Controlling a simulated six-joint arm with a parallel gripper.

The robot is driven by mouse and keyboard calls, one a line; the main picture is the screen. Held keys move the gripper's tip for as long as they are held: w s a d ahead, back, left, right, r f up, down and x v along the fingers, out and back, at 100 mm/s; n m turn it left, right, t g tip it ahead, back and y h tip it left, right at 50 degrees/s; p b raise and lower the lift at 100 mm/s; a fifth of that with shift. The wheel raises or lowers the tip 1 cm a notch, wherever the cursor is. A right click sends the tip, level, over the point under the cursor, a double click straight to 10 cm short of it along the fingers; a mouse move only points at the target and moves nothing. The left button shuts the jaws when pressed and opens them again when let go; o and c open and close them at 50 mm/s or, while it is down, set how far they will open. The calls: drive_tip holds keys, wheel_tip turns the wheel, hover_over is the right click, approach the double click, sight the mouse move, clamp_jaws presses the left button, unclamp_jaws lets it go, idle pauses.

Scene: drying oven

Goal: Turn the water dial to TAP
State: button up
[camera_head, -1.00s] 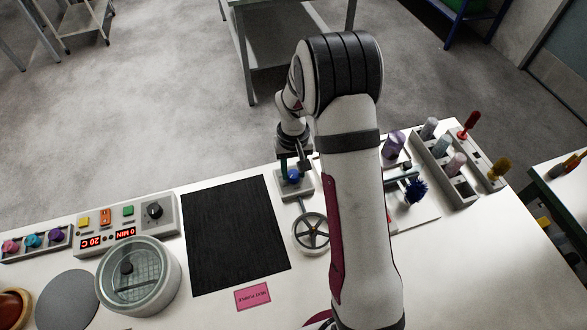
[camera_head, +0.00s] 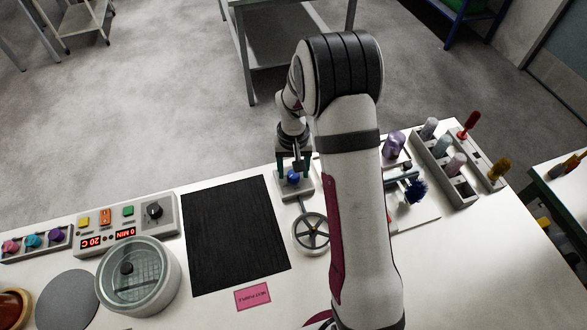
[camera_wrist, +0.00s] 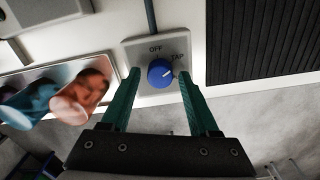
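The blue water dial (camera_wrist: 161,73) sits on a light grey plate (camera_wrist: 135,54) marked OFF at the top and TAP at the upper right. A pale mark on the dial seems to point right, toward or below TAP; its exact setting is hard to read. The dial also shows in the head view (camera_head: 293,176). My gripper (camera_wrist: 159,73) is open, with one green finger on each side of the dial. A gap shows between each finger and the dial. The right finger may hide part of the plate.
A rack with several bottles and tools (camera_head: 444,165) stands at right. Blurred teal and copper cylinders (camera_wrist: 80,97) lie left of my gripper in the wrist view.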

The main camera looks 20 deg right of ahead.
drive_tip(key=shift+o, duration=0.2)
drive_tip(key=shift+r, duration=0.1)
wheel_tip(320, 180, up, 16)
drive_tip(key=shift+f, duration=0.2)
drive_tip(key=s+a+r+m+y, duration=0.1)
drive_tip(key=s+a, duration=0.2)
drive_tip(key=s, duration=1.1)
drive_tip(key=s+a+r+m, duration=0.1)
drive_tip(key=s+a, duration=0.3)
drive_tip(key=s, duration=1)
drive_tip(key=shift+a+r+m+y, duration=0.25)
drive_tip(key=shift+r+m+y, duration=0.05)
drive_tip(key=shift+r+y, duration=0.1)
drive_tip(key=shift+o, duration=0.3)
